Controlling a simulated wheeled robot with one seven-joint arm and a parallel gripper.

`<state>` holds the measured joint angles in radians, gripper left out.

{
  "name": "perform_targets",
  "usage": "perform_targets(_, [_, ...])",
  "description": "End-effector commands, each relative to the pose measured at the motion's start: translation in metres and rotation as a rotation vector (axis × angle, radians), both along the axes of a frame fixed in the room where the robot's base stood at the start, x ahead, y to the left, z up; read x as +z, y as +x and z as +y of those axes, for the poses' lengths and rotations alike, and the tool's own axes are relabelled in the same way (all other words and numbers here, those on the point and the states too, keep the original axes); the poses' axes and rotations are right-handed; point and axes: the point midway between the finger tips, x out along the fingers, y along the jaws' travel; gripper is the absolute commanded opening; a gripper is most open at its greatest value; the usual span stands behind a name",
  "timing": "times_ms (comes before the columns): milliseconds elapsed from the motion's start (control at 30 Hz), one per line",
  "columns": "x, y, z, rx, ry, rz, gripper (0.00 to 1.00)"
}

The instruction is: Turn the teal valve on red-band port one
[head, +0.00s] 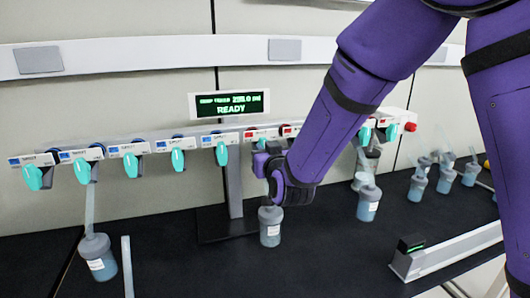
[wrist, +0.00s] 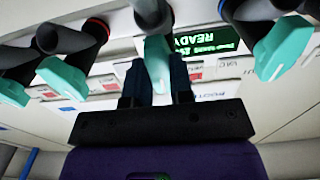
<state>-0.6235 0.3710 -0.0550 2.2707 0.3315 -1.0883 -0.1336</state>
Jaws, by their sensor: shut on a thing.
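A row of ports with teal valves runs along the white manifold; those at the left carry blue bands (head: 75,154), and red-band labels (head: 262,133) sit right of centre. My gripper (head: 264,163) is at the first red-band label from the left, and my purple arm hides part of the red section. In the wrist view, which is upside down, the dark fingers of my gripper (wrist: 157,82) are on both sides of a teal valve (wrist: 157,62) and closed on it. The valve hangs roughly in line with the fingers. Its band is not clearly visible there.
Neighbouring teal valves stand close on both sides in the wrist view, at left (wrist: 62,78) and right (wrist: 272,60). A READY display (head: 230,103) is above the manifold. A capped flask (head: 270,226) is below my gripper. Black bench (head: 180,270) is partly clear.

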Motion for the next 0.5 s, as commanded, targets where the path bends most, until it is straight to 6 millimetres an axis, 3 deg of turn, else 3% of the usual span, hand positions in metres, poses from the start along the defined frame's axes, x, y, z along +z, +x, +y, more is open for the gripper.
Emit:
perform_targets(400, [-0.0012,-0.0004,-0.0004,0.0,-0.006,0.002,0.0])
perform_targets(433, [-0.0012,-0.0004,-0.0004,0.0,-0.006,0.002,0.28])
perform_targets(500, [-0.0011,-0.0004,-0.0003,0.0,-0.006,0.002,0.44])
